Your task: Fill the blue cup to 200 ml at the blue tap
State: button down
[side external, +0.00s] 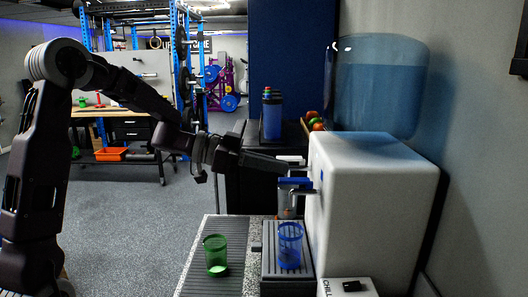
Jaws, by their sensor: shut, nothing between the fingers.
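The blue cup (290,246) is see-through and stands upright on the drip tray (304,272), below the blue tap (295,183). The tap sticks out from the front of the white water dispenser (375,185). My gripper (304,168) is shut and empty, with its fingertips just above the blue tap lever, close to the dispenser's front. I cannot tell whether it touches the lever. The water level in the cup and any flow from the spout are too small to make out.
A green cup (216,256) stands on the ribbed counter mat (197,288), left of the drip tray. A white tap (291,159) is behind the blue one. A large blue water bottle (378,88) tops the dispenser. Blue bottles (271,117) and fruit (314,121) stand behind.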

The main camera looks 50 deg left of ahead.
jog(key=shift+f, duration=0.55)
jog(key=shift+s+f, duration=0.1)
jog(key=shift+f, duration=0.6)
jog(key=shift+a+r, duration=0.1)
dwell(2.7)
jog(key=r+v, duration=0.2)
jog(key=v, duration=0.9)
